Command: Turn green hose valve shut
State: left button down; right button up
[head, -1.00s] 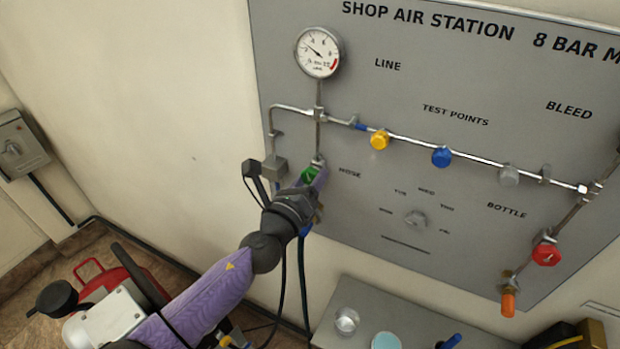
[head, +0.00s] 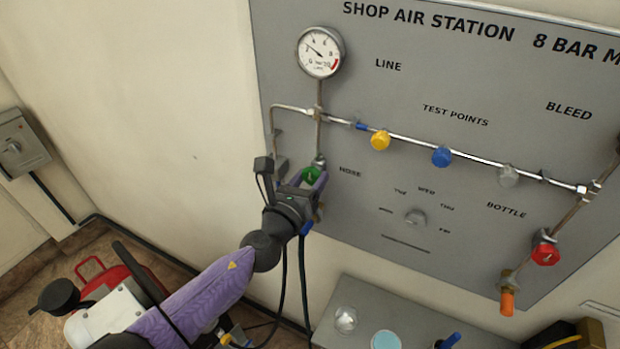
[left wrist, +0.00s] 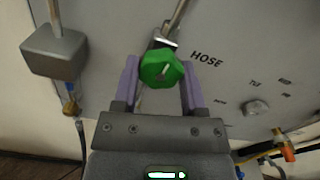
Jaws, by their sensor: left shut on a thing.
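The green hose valve (head: 311,175) is a lobed knob on the grey panel, left of the word HOSE and below the pressure gauge. It also shows in the left wrist view (left wrist: 162,69), with a pale mark on its face. My left gripper (head: 314,178) comes up from the lower left, and its purple fingers stand on both sides of the knob. The left wrist view shows the fingers (left wrist: 162,80) shut on it. The knob's underside and stem are partly hidden. My right gripper is not in view.
The pressure gauge (head: 320,52) sits above the valve. Yellow (head: 380,140), blue (head: 442,156) and grey (head: 507,176) knobs line the pipe to the right. A red knob (head: 545,253) is at lower right. A grey box (left wrist: 55,48) hangs close left of the gripper, and dark hoses hang below.

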pick_arm(q)
jog(key=shift+f, duration=0.1)
jog(key=shift+c, duration=0.7)
grip_release()
jog(key=v, duration=1)
jog(key=shift+p, duration=0.45)
